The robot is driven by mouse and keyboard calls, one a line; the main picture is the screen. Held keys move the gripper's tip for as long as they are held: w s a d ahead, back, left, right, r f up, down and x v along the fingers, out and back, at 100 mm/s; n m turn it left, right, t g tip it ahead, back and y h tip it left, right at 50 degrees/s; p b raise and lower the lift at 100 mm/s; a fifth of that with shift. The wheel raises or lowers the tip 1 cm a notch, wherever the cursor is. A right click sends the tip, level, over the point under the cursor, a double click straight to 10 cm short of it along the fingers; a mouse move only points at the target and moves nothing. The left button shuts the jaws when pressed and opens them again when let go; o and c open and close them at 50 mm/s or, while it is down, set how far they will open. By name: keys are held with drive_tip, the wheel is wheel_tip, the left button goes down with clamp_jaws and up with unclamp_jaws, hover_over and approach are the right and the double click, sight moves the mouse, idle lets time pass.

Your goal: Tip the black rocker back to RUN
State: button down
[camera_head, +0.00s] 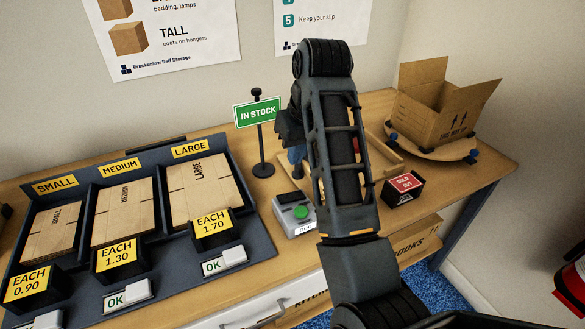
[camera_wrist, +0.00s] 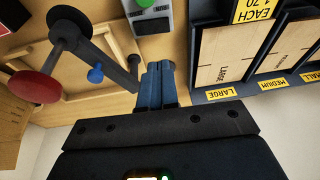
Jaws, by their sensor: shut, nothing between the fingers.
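A small grey box (camera_head: 296,216) with a round green button (camera_head: 301,212) stands on the bench in the head view. A black part (camera_head: 290,197) on its top, behind the button, looks like the black rocker; its tilt is too small to tell. The box also shows at the top of the wrist view (camera_wrist: 137,17), with the black part (camera_wrist: 152,27) nearer to my fingers than the button. My gripper (camera_wrist: 157,68) is shut and empty, its blue fingertips close to the box but seemingly apart from it. In the head view my arm partly hides the gripper (camera_head: 297,160).
A green IN STOCK sign (camera_head: 257,112) stands left of my gripper. A dark tray (camera_head: 262,247) of flat cartons lies further left. A red-knobbed dark lever (camera_wrist: 37,87) and a wooden frame (camera_wrist: 122,43) are beside my fingers. A SOLD OUT block (camera_head: 404,184) and open carton (camera_head: 440,105) stand right.

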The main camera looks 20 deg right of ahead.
hover_over(284, 198)
drive_tip(key=s, duration=0.1)
drive_tip(key=f, duration=1.1)
drive_tip(key=shift+d+f, duration=0.1)
drive_tip(key=shift+d, duration=0.2)
drive_tip(key=shift+a+f, duration=0.1)
drive_tip(key=shift+f, duration=0.6)
drive_tip(key=shift+a+f+h+p, duration=0.25)
drive_tip(key=shift+a+h+p, duration=0.1)
drive_tip(key=shift+h, duration=0.15)
drive_tip(key=shift+d+f, duration=0.1)
drive_tip(key=shift+f, duration=0.1)
drive_tip(key=shift+d+r+p, duration=0.25)
drive_tip(key=shift+d+p, duration=0.25)
drive_tip(key=shift+d, duration=0.25)
drive_tip(key=shift+r, duration=0.1)
